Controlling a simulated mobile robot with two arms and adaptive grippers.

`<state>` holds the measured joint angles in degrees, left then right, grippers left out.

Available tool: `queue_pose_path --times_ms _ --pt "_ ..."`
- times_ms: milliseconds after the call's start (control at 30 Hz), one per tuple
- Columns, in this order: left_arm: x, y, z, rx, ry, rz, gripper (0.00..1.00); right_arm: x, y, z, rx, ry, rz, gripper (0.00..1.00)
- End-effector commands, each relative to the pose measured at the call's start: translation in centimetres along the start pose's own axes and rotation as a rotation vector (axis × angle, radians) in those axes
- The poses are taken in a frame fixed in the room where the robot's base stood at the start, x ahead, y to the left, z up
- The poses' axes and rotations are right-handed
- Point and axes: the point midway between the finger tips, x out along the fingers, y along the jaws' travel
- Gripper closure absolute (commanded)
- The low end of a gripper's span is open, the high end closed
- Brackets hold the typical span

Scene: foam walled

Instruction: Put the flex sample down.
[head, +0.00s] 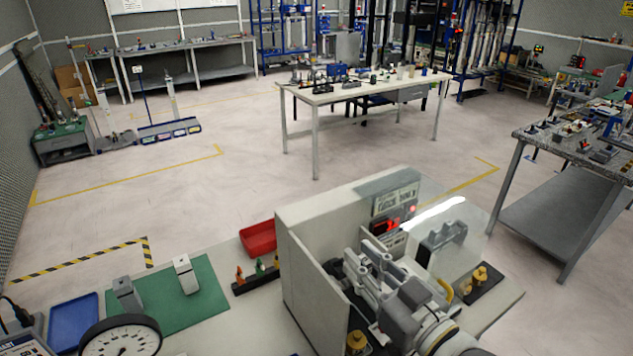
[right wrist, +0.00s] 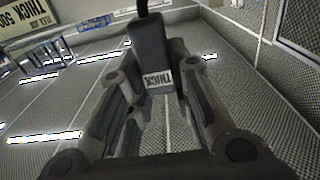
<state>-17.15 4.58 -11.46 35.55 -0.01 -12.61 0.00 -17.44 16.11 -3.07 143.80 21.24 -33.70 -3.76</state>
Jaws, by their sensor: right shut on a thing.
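My right gripper (head: 362,262) is inside the pale walled stand at the front. In the right wrist view, my right gripper (right wrist: 160,70) is shut on a dark grey block with a white lettered label, which I take as the flex sample (right wrist: 150,52). The block stands between the two fingers, with a thin black piece at its top. In the head view the held sample is hard to make out among the fingers. My left gripper is not in view.
A green mat (head: 210,298) carries two grey blocks. A red bin (head: 258,238), a blue tray (head: 74,322) and a dial gauge (head: 122,338) are nearby.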

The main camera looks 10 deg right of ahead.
Motion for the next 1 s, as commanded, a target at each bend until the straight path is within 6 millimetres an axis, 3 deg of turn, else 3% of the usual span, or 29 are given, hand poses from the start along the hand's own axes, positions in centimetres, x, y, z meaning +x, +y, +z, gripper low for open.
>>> queue_pose_path --times_ms 167,367,700,833,1000 --pt "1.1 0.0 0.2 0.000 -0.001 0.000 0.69 -0.5 0.1 2.2 0.004 -0.004 0.030 1.00" --pt "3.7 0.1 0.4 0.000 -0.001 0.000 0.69 -2.1 0.4 7.7 0.009 -0.010 0.124 1.00" --pt "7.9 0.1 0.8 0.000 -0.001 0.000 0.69 -6.6 0.0 16.4 0.005 -0.010 0.296 1.00" --pt "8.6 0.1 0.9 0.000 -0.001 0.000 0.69 -7.8 -0.2 18.1 0.003 -0.007 0.331 1.00" --pt "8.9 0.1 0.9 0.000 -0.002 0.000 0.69 -8.4 -0.4 18.6 0.000 -0.004 0.348 1.00"
